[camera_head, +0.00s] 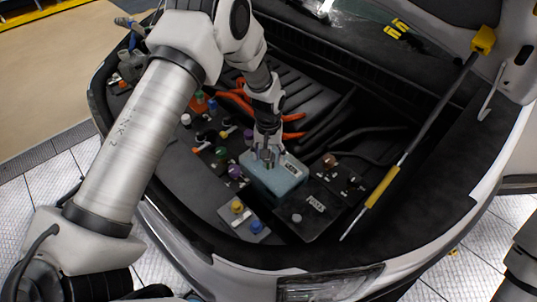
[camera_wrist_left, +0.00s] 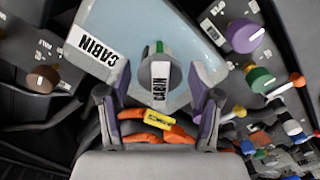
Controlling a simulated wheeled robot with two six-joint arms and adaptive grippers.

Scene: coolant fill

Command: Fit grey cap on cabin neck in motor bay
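The grey cap (camera_wrist_left: 156,78), with a white CABIN label and a green mark, is over the light blue tank in the left wrist view. The tank (camera_wrist_left: 105,18) carries its own CABIN label and also shows in the head view (camera_head: 285,181). My left gripper (camera_wrist_left: 160,72) points down with a finger on each side of the cap. A narrow gap shows between the fingertips and the cap, so it looks open. In the head view the left gripper (camera_head: 268,156) is just above the tank. The neck is hidden under the cap; I cannot tell whether the cap is seated. My right gripper is not in view.
A brown cap (camera_head: 329,161) is on a dark block right of the tank. Orange cables (camera_head: 240,98) lie behind. A yellow-ended prop rod (camera_head: 410,150) crosses the bay's right side.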

